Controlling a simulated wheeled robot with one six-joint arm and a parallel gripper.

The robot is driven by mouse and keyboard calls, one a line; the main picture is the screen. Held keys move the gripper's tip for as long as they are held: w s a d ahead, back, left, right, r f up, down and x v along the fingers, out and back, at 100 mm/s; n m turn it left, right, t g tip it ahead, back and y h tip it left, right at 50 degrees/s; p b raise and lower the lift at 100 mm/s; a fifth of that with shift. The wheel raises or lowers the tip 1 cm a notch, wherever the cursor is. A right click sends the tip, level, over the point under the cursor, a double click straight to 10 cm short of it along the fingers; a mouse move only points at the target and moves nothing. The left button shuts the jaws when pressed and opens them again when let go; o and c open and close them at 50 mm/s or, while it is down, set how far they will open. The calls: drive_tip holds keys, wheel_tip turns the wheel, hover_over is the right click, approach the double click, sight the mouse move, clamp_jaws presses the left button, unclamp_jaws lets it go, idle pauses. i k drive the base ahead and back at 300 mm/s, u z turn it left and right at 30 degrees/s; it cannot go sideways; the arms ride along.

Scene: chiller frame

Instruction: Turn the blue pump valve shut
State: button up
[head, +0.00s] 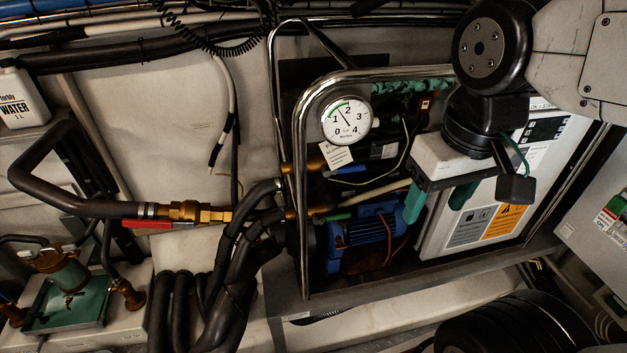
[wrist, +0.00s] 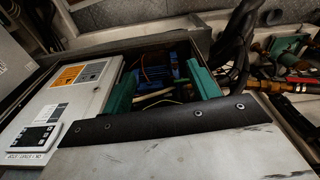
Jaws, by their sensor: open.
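The blue pump (head: 365,238) sits low inside the chrome-tubed frame in the head view. It also shows between my fingers in the wrist view (wrist: 172,78). A green lever-like piece (head: 338,217) lies at the pump's upper left, near a brass fitting (head: 291,214). I cannot tell for certain which part is the pump's valve handle. My gripper (head: 438,207) is open, its two green fingers apart and empty, pointing down in front of the white control box, right of the pump. In the wrist view, my gripper (wrist: 162,75) frames the pump from a distance.
A chrome tube (head: 300,150) and a pressure gauge (head: 346,119) stand left of my gripper. The white control box (head: 480,225) is close behind it. A brass valve (head: 188,211) with a red lever (head: 148,224) and thick black hoses (head: 240,250) are further left.

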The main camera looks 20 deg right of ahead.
sight(327, 171)
drive_tip(key=z, duration=0.7)
drive_tip(key=k, duration=0.95)
drive_tip(key=z, duration=1.05)
drive_tip(key=k, duration=0.25)
drive_tip(key=u, duration=0.55)
drive_tip(key=i, duration=0.65)
